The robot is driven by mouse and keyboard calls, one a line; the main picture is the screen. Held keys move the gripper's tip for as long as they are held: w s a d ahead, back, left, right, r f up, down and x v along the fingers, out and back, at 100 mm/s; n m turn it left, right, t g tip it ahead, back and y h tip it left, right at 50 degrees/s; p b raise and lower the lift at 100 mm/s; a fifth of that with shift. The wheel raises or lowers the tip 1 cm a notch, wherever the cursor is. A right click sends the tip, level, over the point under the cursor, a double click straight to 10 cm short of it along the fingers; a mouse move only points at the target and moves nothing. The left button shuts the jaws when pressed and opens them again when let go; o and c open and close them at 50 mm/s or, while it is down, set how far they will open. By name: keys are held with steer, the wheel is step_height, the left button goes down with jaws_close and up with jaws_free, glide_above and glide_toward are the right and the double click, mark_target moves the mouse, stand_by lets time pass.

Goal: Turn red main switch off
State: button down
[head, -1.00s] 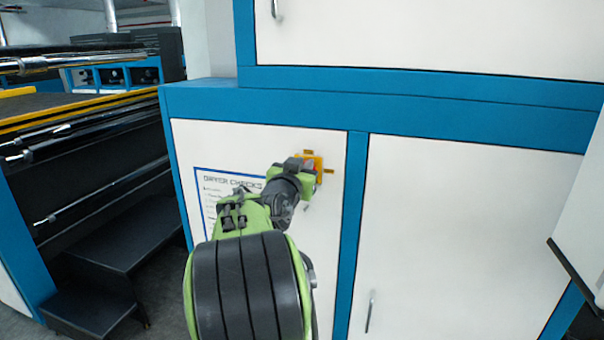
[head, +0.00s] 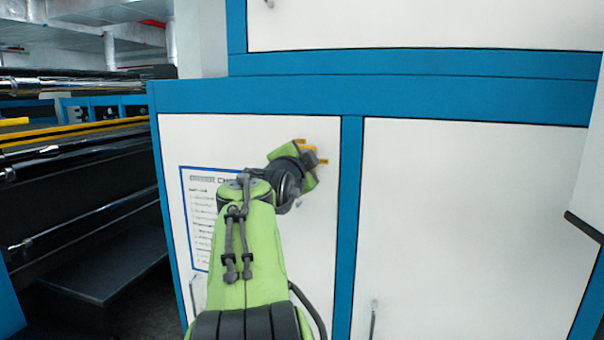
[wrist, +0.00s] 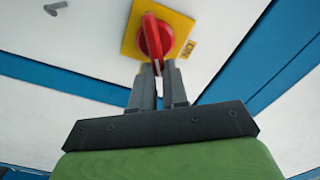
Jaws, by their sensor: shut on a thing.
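The red main switch (wrist: 153,36) is a round red knob with a raised grip on a yellow plate (wrist: 185,22) in the wrist view. A label reading "ON" is at the plate's right. My gripper (wrist: 158,68) is shut on the lower end of the red grip, which points nearly straight down, slightly tilted. In the head view, my gripper (head: 305,165) is at the white cabinet panel and hides the knob. Only yellow edges of the plate (head: 308,148) show there.
A white door with blue frame (head: 352,220) stands right of the switch. A checklist sheet (head: 205,215) is on the panel behind my arm. Door handles (head: 373,318) stick out lower down. Dark rollers and a step (head: 100,265) are at the left.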

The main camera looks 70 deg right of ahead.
steer(key=shift+s+f+m+b, duration=0.1)
steer(key=shift+f+m+b, duration=0.2)
steer(key=shift+m+b, duration=0.6)
steer(key=shift+s+f+m+b, duration=0.1)
steer(key=shift+f+m+b, duration=0.3)
steer(key=shift+m, duration=0.75)
steer(key=shift+f+m+b, duration=0.15)
steer(key=shift+m+b, duration=0.65)
steer(key=shift+m, duration=0.25)
steer(key=c, duration=1.1)
jaws_free()
steer(key=shift+c, duration=0.2)
steer(key=s+a+b, duration=0.1)
steer(key=s+a, duration=0.1)
steer(key=a, duration=1.3)
steer(key=shift+s+a+b, duration=0.25)
steer(key=shift+a+b, duration=0.05)
steer(key=shift+b, duration=0.05)
